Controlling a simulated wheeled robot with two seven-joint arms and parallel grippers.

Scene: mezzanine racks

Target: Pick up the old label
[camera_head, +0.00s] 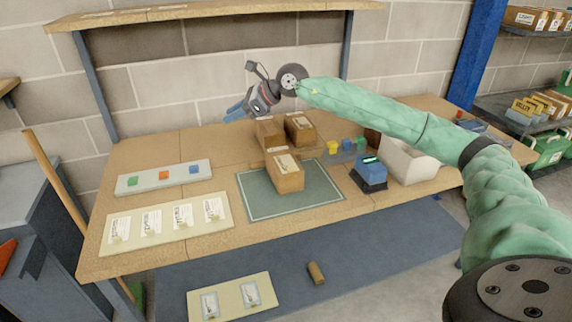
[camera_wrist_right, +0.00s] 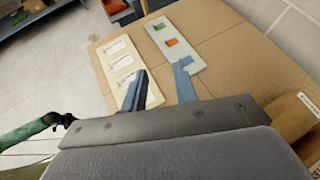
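A cardboard box (camera_head: 290,182) sits on a green mat (camera_head: 252,208) in the middle of the bench, with a pale label (camera_head: 286,163) on its top. Several white labels lie in a row on a cream board (camera_head: 133,246) at the left; the board also shows in the right wrist view (camera_wrist_right: 103,48). I cannot tell which label is the old one. My right gripper (camera_head: 238,111) is above the back of the bench, behind and left of the box. Its blue fingers are apart and empty in the right wrist view (camera_wrist_right: 160,84). My left gripper is out of view.
More boxes (camera_head: 300,127) stand behind the mat. A blue device (camera_head: 370,172) and a white bin (camera_head: 408,162) are right of it. A grey strip (camera_head: 133,184) with coloured squares lies left. A shelf (camera_head: 200,13) overhangs the back.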

